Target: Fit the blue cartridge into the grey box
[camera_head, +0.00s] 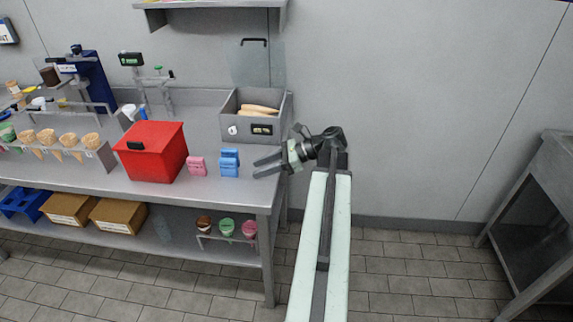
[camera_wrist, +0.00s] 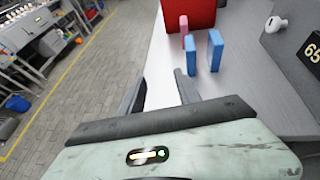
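Two blue blocks, one of them seemingly the blue cartridge, stand upright close together on the steel counter (camera_head: 100,182). In the head view they overlap as one blue shape (camera_head: 230,162); in the wrist view they are a left block (camera_wrist: 190,54) and a right block (camera_wrist: 215,50). I cannot tell which is the cartridge. The grey box (camera_head: 242,133) stands behind them against the wall, holding tan cone-like things; its front shows at right in the wrist view (camera_wrist: 285,55). My gripper (camera_head: 255,168) is open and empty, just right of the blue blocks, at the counter's right end.
A pink block (camera_head: 197,166) stands left of the blue blocks, and a red box (camera_head: 152,151) further left. A rack of cones (camera_head: 65,150) stands at the far left. A shelf (camera_head: 210,12) hangs above.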

